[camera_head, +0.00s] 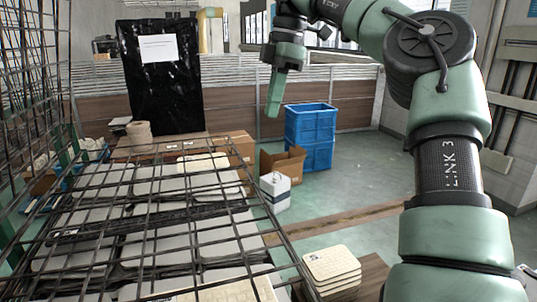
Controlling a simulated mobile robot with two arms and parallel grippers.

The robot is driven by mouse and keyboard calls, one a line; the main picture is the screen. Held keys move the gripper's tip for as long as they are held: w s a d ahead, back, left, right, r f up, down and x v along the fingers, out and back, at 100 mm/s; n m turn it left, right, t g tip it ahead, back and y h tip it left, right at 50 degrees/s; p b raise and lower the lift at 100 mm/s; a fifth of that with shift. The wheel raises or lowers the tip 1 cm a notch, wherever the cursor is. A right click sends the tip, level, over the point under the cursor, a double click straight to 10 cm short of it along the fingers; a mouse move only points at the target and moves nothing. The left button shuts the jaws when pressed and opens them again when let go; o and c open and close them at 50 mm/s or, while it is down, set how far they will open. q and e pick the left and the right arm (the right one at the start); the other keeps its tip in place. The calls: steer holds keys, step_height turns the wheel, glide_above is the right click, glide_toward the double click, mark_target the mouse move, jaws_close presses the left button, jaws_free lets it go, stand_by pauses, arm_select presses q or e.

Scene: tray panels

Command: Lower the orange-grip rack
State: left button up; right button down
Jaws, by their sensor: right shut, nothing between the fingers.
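A dark wire-mesh rack (262,206) fills the left and lower left of the head view. Its flat grid lies over rows of pale grey tray panels (70,258), and an upright mesh side (38,95) rises at the far left. I see no orange grip on it, so I cannot tell whether this is the orange-grip rack. My right gripper (272,110) hangs down at the upper middle, beyond and to the right of the mesh. It is shut and empty, apart from the rack. My left gripper is not in view.
Blue crates (310,137) are stacked on the floor, with an open cardboard box (282,163) and a white container (275,191) nearby. A pile of cream panels (332,268) is at the bottom. A black-wrapped block (160,95) stands behind. Green floor (360,185) is clear at centre right.

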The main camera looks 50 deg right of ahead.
steer(key=s+d+p+x, duration=0.1)
steer(key=p+x, duration=0.2)
steer(key=x, duration=0.9)
steer(key=shift+f, duration=0.3)
steer(key=shift+d, duration=0.1)
